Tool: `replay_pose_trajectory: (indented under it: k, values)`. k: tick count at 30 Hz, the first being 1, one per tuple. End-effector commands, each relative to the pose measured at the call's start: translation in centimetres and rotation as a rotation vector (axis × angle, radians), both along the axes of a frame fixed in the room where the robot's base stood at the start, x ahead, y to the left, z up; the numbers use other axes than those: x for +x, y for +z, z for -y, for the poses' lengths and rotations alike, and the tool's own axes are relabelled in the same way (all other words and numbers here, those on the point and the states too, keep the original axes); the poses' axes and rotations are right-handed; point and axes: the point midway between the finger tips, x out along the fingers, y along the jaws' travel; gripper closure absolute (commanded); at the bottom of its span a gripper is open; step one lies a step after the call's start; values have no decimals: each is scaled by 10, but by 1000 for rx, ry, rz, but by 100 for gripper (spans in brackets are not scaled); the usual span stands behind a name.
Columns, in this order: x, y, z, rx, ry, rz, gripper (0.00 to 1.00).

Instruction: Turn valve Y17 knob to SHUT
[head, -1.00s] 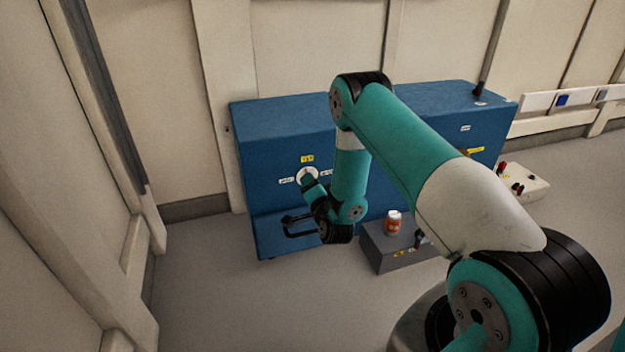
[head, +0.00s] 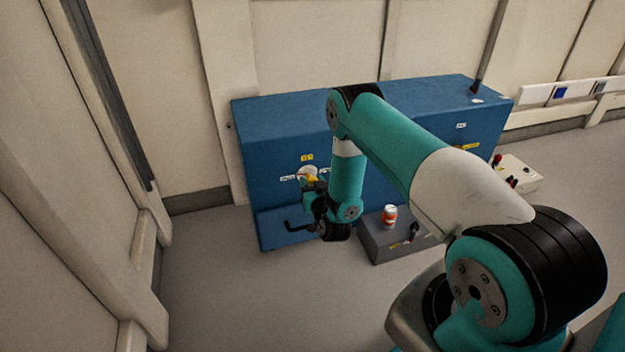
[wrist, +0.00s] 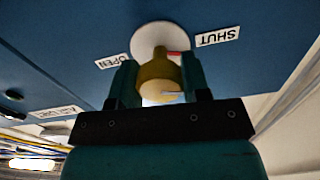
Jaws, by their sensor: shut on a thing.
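The valve knob (wrist: 158,72) is yellow and sits on a round white plate (wrist: 148,34) on the blue cabinet front. In the wrist view my gripper (wrist: 155,85) is shut on the knob, one finger on each side. A red mark (wrist: 173,54) shows at the knob's base, on the side of the SHUT label (wrist: 217,37). The OPEN label (wrist: 107,62) is on the other side. In the head view the knob is partly hidden by my gripper (head: 314,187), below a small yellow tag (head: 307,157) too small to read.
The blue cabinet (head: 270,130) stands against the wall. A pale box with red knobs (head: 520,175) is at the right. The floor at front left is clear.

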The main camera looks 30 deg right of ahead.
Motion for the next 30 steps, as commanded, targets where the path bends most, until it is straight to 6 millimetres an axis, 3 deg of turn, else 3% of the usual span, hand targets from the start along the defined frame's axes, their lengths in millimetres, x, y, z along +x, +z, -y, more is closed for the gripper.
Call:
replay_pose_trajectory:
  k: [15, 30]
  values:
    - [-2, -1, 0, -306, 1, -94, 81]
    - [-2, -2, 1, -358, 1, -109, 80]
